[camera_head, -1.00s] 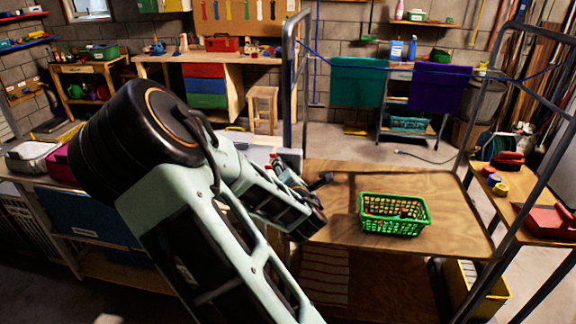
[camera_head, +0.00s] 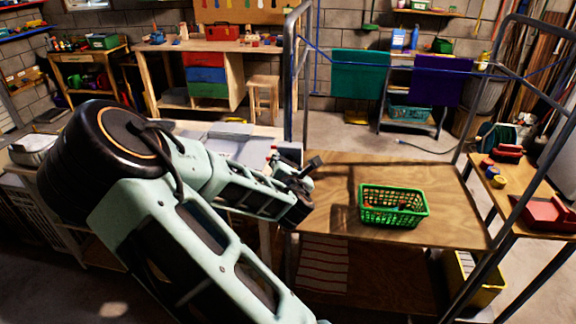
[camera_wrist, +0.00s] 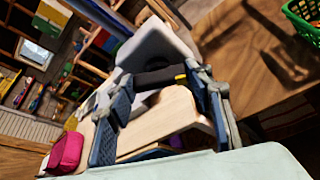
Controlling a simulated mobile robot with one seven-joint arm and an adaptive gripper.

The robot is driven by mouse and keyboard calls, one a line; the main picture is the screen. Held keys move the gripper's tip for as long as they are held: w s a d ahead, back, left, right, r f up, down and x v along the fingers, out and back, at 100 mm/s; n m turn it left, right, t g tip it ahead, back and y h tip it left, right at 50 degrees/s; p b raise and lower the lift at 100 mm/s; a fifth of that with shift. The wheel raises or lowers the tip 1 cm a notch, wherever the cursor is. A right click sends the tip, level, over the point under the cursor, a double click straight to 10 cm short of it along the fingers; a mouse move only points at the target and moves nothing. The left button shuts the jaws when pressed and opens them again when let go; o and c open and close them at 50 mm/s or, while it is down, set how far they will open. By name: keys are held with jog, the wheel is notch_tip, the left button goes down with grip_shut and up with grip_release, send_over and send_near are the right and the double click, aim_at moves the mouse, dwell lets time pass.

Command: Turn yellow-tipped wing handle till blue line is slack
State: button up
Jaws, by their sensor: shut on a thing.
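The wing handle (camera_wrist: 153,78) shows in the wrist view as a dark bar with a yellow tip (camera_wrist: 180,79). My gripper (camera_wrist: 161,84) has its two blue fingers on either side of this bar and is shut on it. In the head view my gripper (camera_head: 302,182) is at the left edge of the wooden tabletop, and the handle is too small there to make out.
A green basket (camera_head: 393,218) stands on the wooden tabletop (camera_head: 330,225), right of my gripper. Grey tube posts (camera_head: 288,85) rise around the tabletop. A side bench (camera_head: 516,192) with red items is at right. A pink object (camera_wrist: 66,152) is at lower left in the wrist view.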

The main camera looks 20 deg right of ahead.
jog(key=o, duration=1.2)
jog(key=shift+c, duration=0.2)
jog(key=shift+r, duration=0.6)
notch_tip(320, 180, up, 9)
jog(key=shift+f, duration=0.15)
